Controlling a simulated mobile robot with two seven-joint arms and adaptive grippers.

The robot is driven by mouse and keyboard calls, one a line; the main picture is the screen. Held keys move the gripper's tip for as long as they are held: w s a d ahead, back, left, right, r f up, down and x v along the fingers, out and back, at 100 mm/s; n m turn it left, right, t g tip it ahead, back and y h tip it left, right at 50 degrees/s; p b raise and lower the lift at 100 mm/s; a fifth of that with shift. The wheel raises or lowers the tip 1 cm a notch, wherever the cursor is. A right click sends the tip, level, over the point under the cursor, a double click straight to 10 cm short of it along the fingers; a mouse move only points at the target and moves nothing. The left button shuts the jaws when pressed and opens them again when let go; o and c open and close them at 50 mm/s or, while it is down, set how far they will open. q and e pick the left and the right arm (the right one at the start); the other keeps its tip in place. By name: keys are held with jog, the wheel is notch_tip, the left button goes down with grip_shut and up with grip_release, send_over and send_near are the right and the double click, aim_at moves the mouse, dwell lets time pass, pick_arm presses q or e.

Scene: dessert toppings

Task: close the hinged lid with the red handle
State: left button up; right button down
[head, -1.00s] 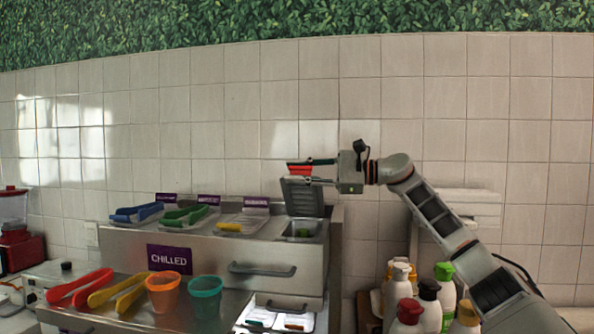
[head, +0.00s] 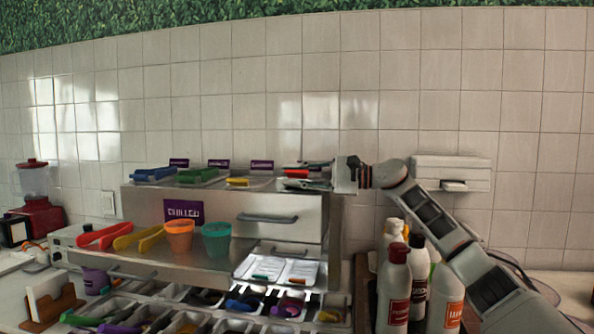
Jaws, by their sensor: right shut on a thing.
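The lid with the red handle (head: 295,173) is at the right end of the upper row on the steel chilled unit. Its grey panel (head: 303,185) looks low and close to level at the unit's top edge. I cannot tell whether it rests fully on the opening, and the well below it does not show. My right gripper (head: 309,174) reaches in from the right and is shut on the red handle, with its fingers at the lid. My left gripper is not in view.
Orange (head: 179,236) and teal (head: 216,239) cups stand on the lower shelf. Several bottles (head: 394,290) stand below my right arm. A paper-towel dispenser (head: 450,172) hangs behind.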

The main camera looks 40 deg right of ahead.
jog(key=shift+f, duration=0.2)
dwell(0.3)
jog(key=c, duration=1.8)
grip_release()
jog(key=shift+c, duration=0.2)
jog(key=shift+r, duration=0.1)
notch_tip(320, 180, up, 10)
jog(key=shift+f, duration=0.1)
